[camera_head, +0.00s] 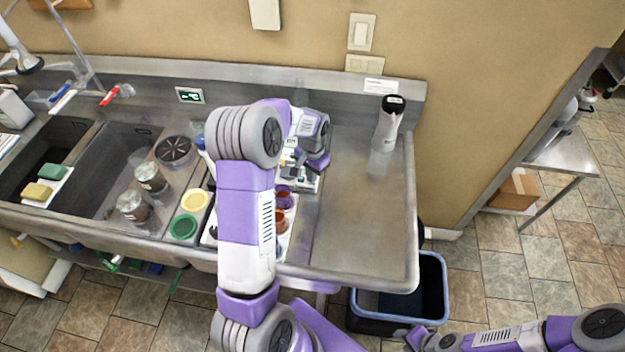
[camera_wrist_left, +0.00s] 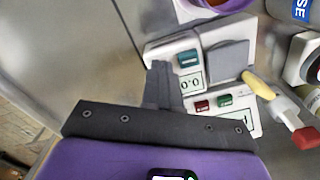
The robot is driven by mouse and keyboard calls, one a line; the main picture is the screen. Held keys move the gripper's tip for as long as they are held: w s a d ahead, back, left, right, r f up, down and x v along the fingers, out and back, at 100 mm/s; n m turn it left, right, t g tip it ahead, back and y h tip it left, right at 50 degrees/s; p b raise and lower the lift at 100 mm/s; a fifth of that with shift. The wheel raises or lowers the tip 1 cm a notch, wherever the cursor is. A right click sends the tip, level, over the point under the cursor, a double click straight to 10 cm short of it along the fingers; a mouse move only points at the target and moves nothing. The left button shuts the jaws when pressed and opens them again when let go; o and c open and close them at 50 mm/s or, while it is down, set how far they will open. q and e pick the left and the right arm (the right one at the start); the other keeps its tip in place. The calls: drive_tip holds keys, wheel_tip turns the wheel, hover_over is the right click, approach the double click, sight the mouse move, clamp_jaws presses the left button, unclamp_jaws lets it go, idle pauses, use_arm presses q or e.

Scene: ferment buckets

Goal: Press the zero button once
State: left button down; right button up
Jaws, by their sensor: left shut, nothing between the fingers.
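My left gripper (camera_head: 299,176) is over the bench to the right of the sinks, its fingers together and empty. In the left wrist view its fingertips (camera_wrist_left: 162,68) are over a small white device (camera_wrist_left: 150,52) with a display reading about 0.0, a teal button (camera_wrist_left: 188,58) and a grey plate (camera_wrist_left: 226,62). The fingertips appear just left of the teal button; I cannot tell whether they touch anything. A second white unit has a red button (camera_wrist_left: 202,106) and a green button (camera_wrist_left: 225,100). Button labels are too small to read. My right gripper (camera_head: 418,340) is at the bottom edge, its fingers unclear.
A white-bodied device with a black top (camera_head: 391,118) stands at the back right of the bench. A yellow-handled item with a red end (camera_wrist_left: 285,115) lies close to the white units. A black bin (camera_head: 430,290) stands below.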

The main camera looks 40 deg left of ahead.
use_arm(q)
drive_tip(key=shift+r+p, duration=2.25)
drive_tip(key=shift+r, duration=0.75)
